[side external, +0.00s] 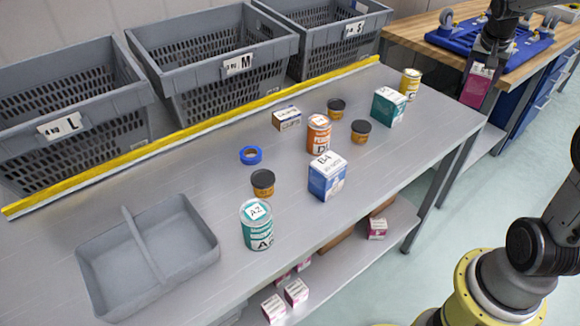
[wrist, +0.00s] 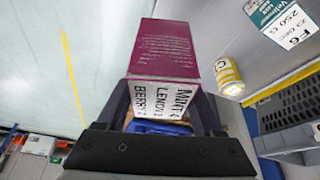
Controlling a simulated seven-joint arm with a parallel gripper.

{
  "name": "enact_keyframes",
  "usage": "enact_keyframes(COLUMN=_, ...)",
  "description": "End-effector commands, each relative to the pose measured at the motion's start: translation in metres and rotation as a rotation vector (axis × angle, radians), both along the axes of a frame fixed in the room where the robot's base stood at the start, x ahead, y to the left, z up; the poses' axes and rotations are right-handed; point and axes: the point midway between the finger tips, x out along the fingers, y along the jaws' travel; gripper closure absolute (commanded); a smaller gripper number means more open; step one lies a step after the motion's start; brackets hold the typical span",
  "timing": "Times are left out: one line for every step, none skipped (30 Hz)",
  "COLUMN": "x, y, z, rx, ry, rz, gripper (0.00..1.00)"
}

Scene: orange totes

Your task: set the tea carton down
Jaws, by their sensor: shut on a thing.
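The tea carton is a magenta box (side external: 478,86) with a white lettered face, and it also shows in the wrist view (wrist: 165,48). My gripper (side external: 485,64) is shut on it, with the dark fingers on both sides of the carton in the wrist view (wrist: 163,101). The carton hangs below my gripper at the right end of the grey table (side external: 330,235) in the side view. It looks raised, but its exact height and whether it is over the table top or just past the edge cannot be told.
A yellow can (side external: 410,83) and a teal box (side external: 388,106) stand nearest the carton. An orange can (side external: 319,133), a blue-white box (side external: 327,176), a teal can (side external: 257,225) and dark jars stand farther left.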

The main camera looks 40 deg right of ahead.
Motion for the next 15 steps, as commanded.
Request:
enact_keyframes(x=0.015, y=0.009, z=0.002, rx=-0.003, ry=-0.002, rz=0.065, gripper=1.0)
enact_keyframes(x=0.023, y=0.014, z=0.002, rx=-0.001, ry=-0.003, rz=0.099, gripper=1.0)
enact_keyframes(x=0.033, y=0.022, z=0.003, rx=-0.002, ry=-0.002, rz=0.146, gripper=1.0)
enact_keyframes(x=0.041, y=0.029, z=0.004, rx=-0.001, ry=-0.002, rz=0.181, gripper=1.0)
enact_keyframes(x=0.049, y=0.035, z=0.004, rx=-0.001, ry=-0.002, rz=0.217, gripper=1.0)
enact_keyframes(x=0.061, y=0.046, z=0.005, rx=-0.002, ry=-0.002, rz=0.268, gripper=1.0)
enact_keyframes(x=0.07, y=0.054, z=0.005, rx=-0.002, ry=-0.001, rz=0.309, gripper=1.0)
enact_keyframes(x=0.079, y=0.064, z=0.005, rx=-0.002, ry=-0.002, rz=0.348, gripper=1.0)
enact_keyframes(x=0.092, y=0.077, z=0.006, rx=-0.001, ry=-0.003, rz=0.404, gripper=1.0)
enact_keyframes(x=0.101, y=0.088, z=0.006, rx=-0.002, ry=-0.002, rz=0.448, gripper=1.0)
enact_keyframes(x=0.111, y=0.099, z=0.007, rx=-0.002, ry=-0.002, rz=0.491, gripper=1.0)
enact_keyframes(x=0.123, y=0.115, z=0.007, rx=-0.001, ry=-0.003, rz=0.548, gripper=1.0)
enact_keyframes(x=0.131, y=0.128, z=0.007, rx=-0.002, ry=-0.002, rz=0.589, gripper=1.0)
enact_keyframes(x=0.139, y=0.14, z=0.008, rx=-0.002, ry=-0.002, rz=0.632, gripper=1.0)
enact_keyframes(x=0.149, y=0.158, z=0.008, rx=-0.001, ry=-0.002, rz=0.686, gripper=1.0)
